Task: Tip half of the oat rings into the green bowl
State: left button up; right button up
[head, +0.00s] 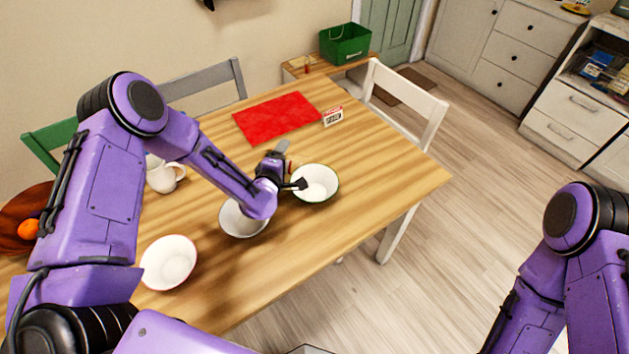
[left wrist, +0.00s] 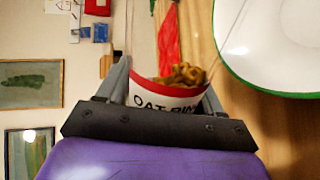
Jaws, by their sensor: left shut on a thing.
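The green bowl (head: 318,184) is white with a green rim and stands on the table; no rings show in the visible part of it. My left gripper (head: 287,171) is at its left edge, shut on the oat rings cup (left wrist: 158,96). The cup is white with a red rim and an "OAT RIN…" label. The wrist view is rolled, and the cup looks tipped far over, its mouth towards the bowl side. Oat rings (left wrist: 184,74) are heaped at the lower side of the mouth. The bowl's rim also shows in the left wrist view (left wrist: 236,74). My right gripper is out of view.
A white bowl (head: 240,222) stands under my left forearm, and a red-rimmed bowl (head: 168,263) is nearer. A white jug (head: 163,176), a red mat (head: 275,117) and a small sign (head: 333,116) are on the table. The table right of the green bowl is clear.

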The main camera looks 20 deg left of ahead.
pick_arm(q)
jog(key=shift+d+r+m+y+p, duration=0.2)
jog(key=shift+r+m+p, duration=0.15)
jog(key=shift+r+m, duration=0.15)
jog(key=shift+d+r+m+y+p, duration=0.15)
jog(key=shift+r+m+p, duration=0.15)
jog(key=shift+r+m, duration=0.15)
dwell(2.3)
jog(key=shift+w+d+r+m+y+p, duration=0.1)
jog(key=shift+d+r+m+y+p, duration=0.15)
jog(key=shift+d+r+m, duration=0.3)
jog(key=shift+d+r+m+y+p, duration=0.1)
jog(key=shift+d+r+m+p, duration=0.25)
jog(key=shift+r+m, duration=0.3)
dwell(3.5)
